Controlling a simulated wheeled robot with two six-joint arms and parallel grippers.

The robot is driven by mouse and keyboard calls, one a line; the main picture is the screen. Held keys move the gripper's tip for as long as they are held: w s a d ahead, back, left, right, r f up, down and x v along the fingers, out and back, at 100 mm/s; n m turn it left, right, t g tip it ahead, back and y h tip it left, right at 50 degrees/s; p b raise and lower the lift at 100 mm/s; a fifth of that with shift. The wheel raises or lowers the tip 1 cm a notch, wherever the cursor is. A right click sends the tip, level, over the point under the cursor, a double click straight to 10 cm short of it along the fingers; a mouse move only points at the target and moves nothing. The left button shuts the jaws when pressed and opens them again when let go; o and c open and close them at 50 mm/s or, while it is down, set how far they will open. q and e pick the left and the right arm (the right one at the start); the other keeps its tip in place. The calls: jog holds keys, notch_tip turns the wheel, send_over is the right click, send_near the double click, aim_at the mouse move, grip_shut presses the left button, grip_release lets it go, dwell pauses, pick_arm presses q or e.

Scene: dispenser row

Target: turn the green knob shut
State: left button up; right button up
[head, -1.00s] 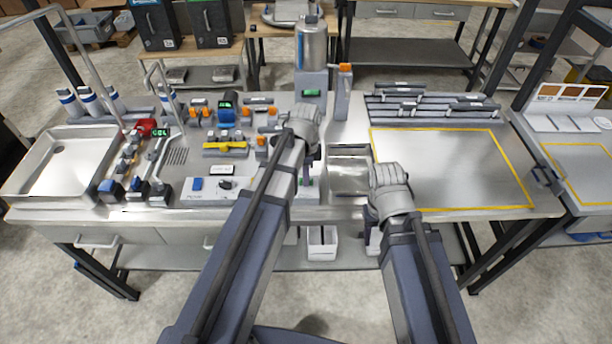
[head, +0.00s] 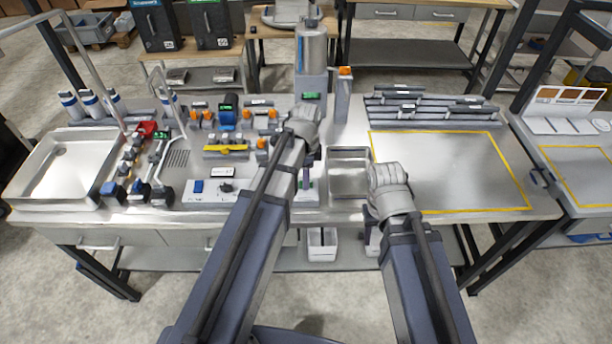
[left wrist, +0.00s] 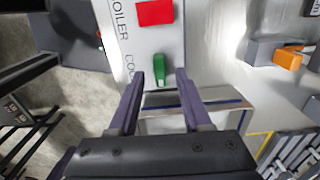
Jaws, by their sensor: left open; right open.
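The green knob (left wrist: 163,70) stands on a pale panel (left wrist: 118,20) with dark lettering in the left wrist view. Its handle runs along the panel, toward my gripper. My left gripper (left wrist: 161,74) is open, with one purple finger on each side of the knob in the picture; I cannot tell whether either finger touches it. In the head view my left gripper (head: 308,172) points down at the front of the bench, and its hand and arm hide most of the panel. My right gripper (head: 388,190) hangs at the bench's front edge, its fingers mostly hidden.
A red square (left wrist: 155,12) lies beyond the knob on the same panel. A metal tray (head: 349,193) is right of the left gripper. A silver cylinder dispenser (head: 311,48) stands behind. A yellow-outlined area (head: 450,165) at right is clear. A sink (head: 62,165) is at left.

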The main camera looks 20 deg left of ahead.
pick_arm(q)
notch_tip(320, 180, up, 7)
jog(key=p, duration=0.5)
jog(key=shift+f+p, duration=0.2)
jog(key=shift+p, duration=0.2)
pick_arm(e)
notch_tip(320, 180, up, 6)
jog(key=shift+r, duration=0.25)
pick_arm(q)
jog(key=shift+f, duration=0.1)
jog(key=s+d+f+n+b, duration=0.3)
jog(key=s+d+n, duration=0.2)
jog(key=s, duration=0.2)
jog(key=s+d+f+n+y+b, duration=0.1)
jog(key=s+d+f+n+b, duration=0.2)
jog(key=s+d+n, duration=0.2)
jog(key=shift+s+d+f+n+b, duration=0.3)
jog(key=shift+s+n, duration=0.3)
jog(key=shift+s, duration=0.65)
pick_arm(e)
notch_tip(320, 180, down, 7)
jog(key=shift+r, duration=0.2)
pick_arm(q)
jog(key=shift+a+r, duration=0.1)
jog(key=shift+a, duration=0.05)
pick_arm(e)
jog(key=shift+a, duration=0.1)
